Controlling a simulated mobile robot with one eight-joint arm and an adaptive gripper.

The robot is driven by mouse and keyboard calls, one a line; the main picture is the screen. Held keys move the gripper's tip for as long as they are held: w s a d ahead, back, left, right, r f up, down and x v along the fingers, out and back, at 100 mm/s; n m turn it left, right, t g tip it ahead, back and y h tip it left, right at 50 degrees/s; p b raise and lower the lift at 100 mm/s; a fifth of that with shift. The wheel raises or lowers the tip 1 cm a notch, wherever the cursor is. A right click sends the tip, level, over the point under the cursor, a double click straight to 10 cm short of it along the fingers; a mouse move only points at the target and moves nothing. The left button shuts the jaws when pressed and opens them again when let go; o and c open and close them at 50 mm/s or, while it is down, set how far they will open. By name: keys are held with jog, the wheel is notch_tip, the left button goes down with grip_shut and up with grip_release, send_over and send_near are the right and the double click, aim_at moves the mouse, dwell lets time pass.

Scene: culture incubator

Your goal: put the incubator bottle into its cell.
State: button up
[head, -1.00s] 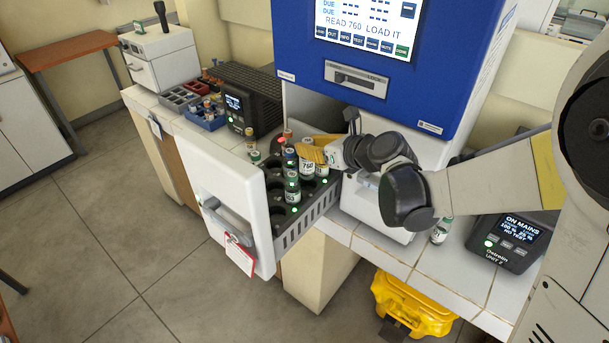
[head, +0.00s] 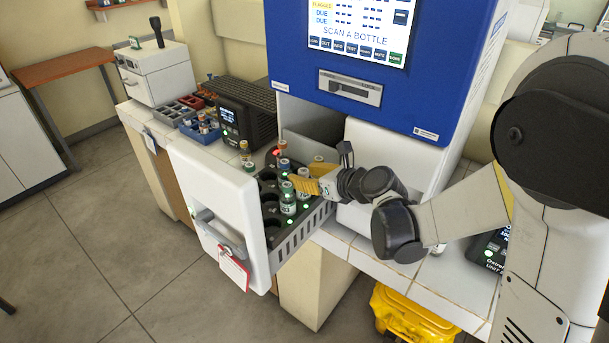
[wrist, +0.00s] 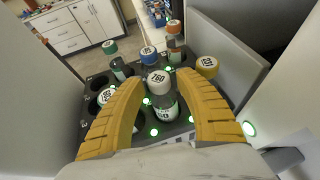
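The drawer front (head: 218,205) stands pulled out from the blue incubator (head: 440,75). Other bottles stand close by, with a yellow cap (wrist: 207,64), a blue cap (wrist: 148,52) and a green cap (wrist: 109,47). A grey wall (wrist: 222,60) rises at the right.

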jog(key=shift+r, duration=0.2)
jog(key=s+d+r+n+g+h+p, duration=0.1)
jog(key=s+d+r+n+h, duration=0.1)
jog(key=s+d+n, duration=0.4)
jog(key=s+d+r+n+g+h+p, duration=0.1)
jog(key=s+d+n, duration=0.5)
jog(key=s+n, duration=0.6)
jog(key=s+d+r+n+h+p, duration=0.1)
jog(key=s+d+r+n+h, duration=0.3)
jog(key=s+n, duration=0.5)
jog(key=shift+d+n+g+h, duration=0.4)
jog(key=shift+d+h, duration=0.4)
jog(key=shift+d, duration=0.3)
jog(key=shift+s+a+r, duration=0.1)
jog(key=shift+s, duration=0.05)
